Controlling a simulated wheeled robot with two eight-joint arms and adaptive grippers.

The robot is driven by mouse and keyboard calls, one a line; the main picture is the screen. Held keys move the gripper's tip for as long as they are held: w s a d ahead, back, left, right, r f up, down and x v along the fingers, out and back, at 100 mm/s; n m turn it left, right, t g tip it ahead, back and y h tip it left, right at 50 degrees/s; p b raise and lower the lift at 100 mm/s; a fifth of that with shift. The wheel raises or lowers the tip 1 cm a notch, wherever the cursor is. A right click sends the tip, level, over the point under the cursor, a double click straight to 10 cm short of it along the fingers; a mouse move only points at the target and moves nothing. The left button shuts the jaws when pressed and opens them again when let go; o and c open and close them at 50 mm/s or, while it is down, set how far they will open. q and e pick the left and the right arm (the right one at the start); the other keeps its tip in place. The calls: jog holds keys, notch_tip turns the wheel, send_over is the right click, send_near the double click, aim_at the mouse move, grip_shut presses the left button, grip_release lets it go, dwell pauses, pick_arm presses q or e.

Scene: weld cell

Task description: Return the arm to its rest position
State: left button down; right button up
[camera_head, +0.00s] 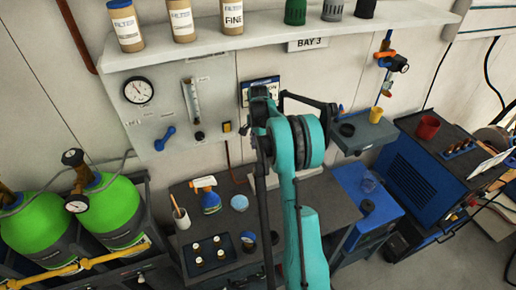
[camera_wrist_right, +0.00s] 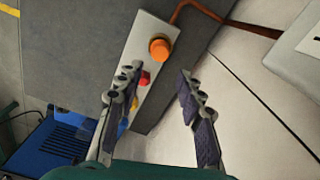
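My right arm (camera_head: 300,205) is teal and reaches up through the middle of the head view. Its gripper shows clearly in the right wrist view (camera_wrist_right: 160,76). The two fingers are spread apart and nothing is held between them. Beyond the fingers is a pale control box (camera_wrist_right: 151,28) with an orange knob (camera_wrist_right: 160,48), a red button (camera_wrist_right: 145,78) and a yellow-orange part low down. The left finger overlaps the box in the picture; I cannot tell the distance. My left arm and gripper do not show.
A shelf (camera_head: 270,28) with filter cans runs above the wall panel. Green cylinders (camera_head: 110,212) stand left. A small wall tray (camera_head: 365,134) and a blue machine (camera_head: 412,182) are right.

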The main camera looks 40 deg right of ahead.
dwell(0.4)
jog(key=s+a+r+n+t+b, duration=0.2)
jog(key=s+a+r+n+b, duration=0.15)
jog(key=a, duration=0.55)
jog(key=s+a+r+n+t+b, duration=0.1)
jog(key=s+a+r+n+b, duration=0.1)
jog(key=s+a+n+b, duration=0.45)
jog(key=s+a+f+n+t+b, duration=0.2)
jog(key=s+a+f+n, duration=0.2)
jog(key=s+a, duration=0.2)
jog(key=s+a+f+n+t+b, duration=0.2)
jog(key=s+a+f+n+b, duration=0.1)
jog(key=a, duration=0.6)
jog(key=s+f+n, duration=0.1)
jog(key=s+f, duration=0.1)
jog(key=s, duration=0.1)
jog(key=shift+s+a+n, duration=0.3)
jog(key=shift+s+n, duration=0.05)
jog(key=shift+n, duration=0.05)
